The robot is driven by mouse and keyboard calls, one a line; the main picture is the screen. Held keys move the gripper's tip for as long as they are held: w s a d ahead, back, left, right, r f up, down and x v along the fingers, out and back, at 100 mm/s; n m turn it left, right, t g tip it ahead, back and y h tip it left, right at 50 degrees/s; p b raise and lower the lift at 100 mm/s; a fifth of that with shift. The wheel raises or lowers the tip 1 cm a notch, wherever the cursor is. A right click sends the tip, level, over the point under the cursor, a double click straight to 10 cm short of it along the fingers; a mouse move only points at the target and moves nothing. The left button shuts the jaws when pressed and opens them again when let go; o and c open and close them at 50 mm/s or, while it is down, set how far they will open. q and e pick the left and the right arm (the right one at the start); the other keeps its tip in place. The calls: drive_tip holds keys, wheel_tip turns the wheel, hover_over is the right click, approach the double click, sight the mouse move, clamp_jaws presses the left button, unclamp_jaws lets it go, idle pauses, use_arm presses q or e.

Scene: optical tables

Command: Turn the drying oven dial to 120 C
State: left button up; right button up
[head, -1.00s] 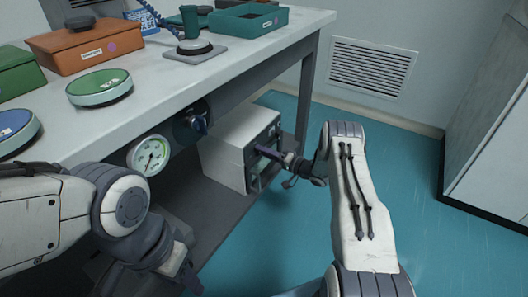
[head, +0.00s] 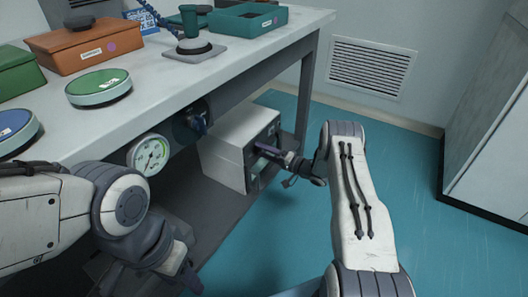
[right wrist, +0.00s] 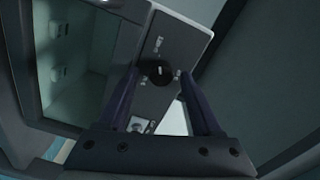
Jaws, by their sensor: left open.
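The drying oven (head: 228,145) is a white box on the shelf under the table, its front facing right. Its black round dial (right wrist: 157,72) shows in the right wrist view on a grey panel with small markings that I cannot read. My right gripper (right wrist: 158,80) is open, with one dark finger on either side of the dial and a small gap visible; I cannot tell whether either finger touches it. In the head view the right gripper (head: 268,151) is at the oven's front and hides the dial. My left gripper (head: 185,275) is open and empty, low at the left, away from the oven.
The tabletop (head: 150,95) holds several boxes and round dishes. The floor (head: 410,210) at right is clear, up to a pale cabinet (head: 495,150).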

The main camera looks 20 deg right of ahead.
drive_tip(key=p+v, duration=0.3)
drive_tip(key=v, duration=0.7)
drive_tip(key=shift+s+d, duration=0.2)
